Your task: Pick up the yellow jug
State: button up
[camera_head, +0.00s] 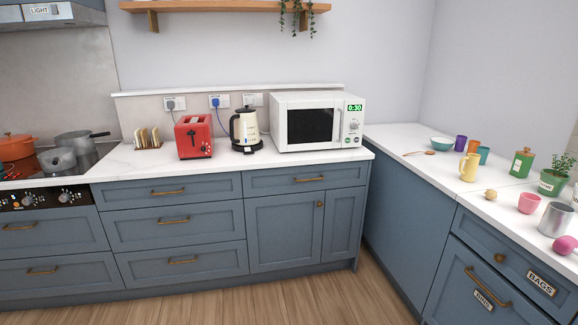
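The yellow jug (469,166) stands upright on the white counter at the right. Its handle is on its upper right side. A purple cup (460,142) is behind it to the left, and a teal cup (483,155) is behind it to the right. Nothing visibly covers the jug. My gripper is not in view.
Near the jug are a teal bowl (442,144), wooden spoon (418,153), green canister (522,162), small tan ball (491,195) and pink cup (529,203). A metal pot (556,218) stands nearer. Wooden floor (290,303) lies open before the cabinets.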

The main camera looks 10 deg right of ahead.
aim_at(468, 172)
jog(key=i, duration=1.9)
